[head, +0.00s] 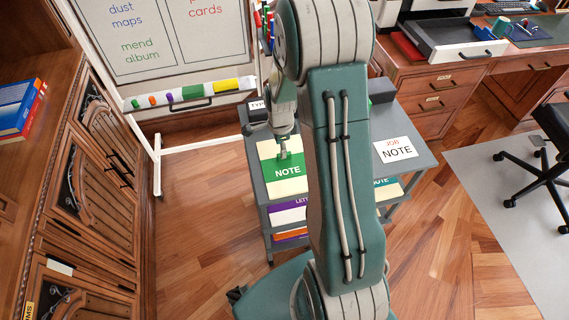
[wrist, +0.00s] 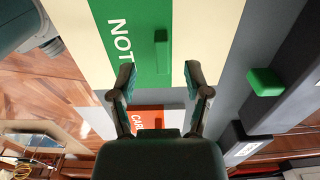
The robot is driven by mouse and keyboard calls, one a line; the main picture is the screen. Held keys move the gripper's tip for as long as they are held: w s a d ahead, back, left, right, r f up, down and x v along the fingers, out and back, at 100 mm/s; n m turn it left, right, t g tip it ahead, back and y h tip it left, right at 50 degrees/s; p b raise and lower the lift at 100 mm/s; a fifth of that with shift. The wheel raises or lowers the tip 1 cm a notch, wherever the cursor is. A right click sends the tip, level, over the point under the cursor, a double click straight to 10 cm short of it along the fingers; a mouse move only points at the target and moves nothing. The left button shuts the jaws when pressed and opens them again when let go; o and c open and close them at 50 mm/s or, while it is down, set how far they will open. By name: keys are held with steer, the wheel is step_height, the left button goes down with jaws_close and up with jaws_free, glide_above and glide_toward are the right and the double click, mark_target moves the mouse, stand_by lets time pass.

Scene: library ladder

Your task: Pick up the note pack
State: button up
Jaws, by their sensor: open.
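The note pack (head: 284,185) is cream with a green band reading NOTE, on top of the grey cart at its left side. In the wrist view the pack (wrist: 215,30) fills the upper middle, with a small raised green tab (wrist: 162,50) on its band. My gripper (head: 284,150) is over the pack, partly hidden behind my arm. In the wrist view my gripper (wrist: 160,76) is open, its two fingers apart and nothing between them. The tab lies just beyond the fingertips, roughly centred. I cannot tell the height gap.
The cart (head: 425,160) also carries a JOB NOTE card (head: 395,150). Lower shelves hold a purple-banded pack (head: 288,214) and another NOTE pack (head: 388,190). An orange card pack (wrist: 150,118) shows in the wrist view. A whiteboard stand (head: 157,165), wooden cabinet (head: 100,190) and desk (head: 430,85) surround it.

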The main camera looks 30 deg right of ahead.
mark_target(286, 162)
steer(key=f, duration=0.2)
steer(key=d+f, duration=0.1)
steer(key=f, duration=0.2)
steer(key=shift+d, duration=0.1)
jaws_close()
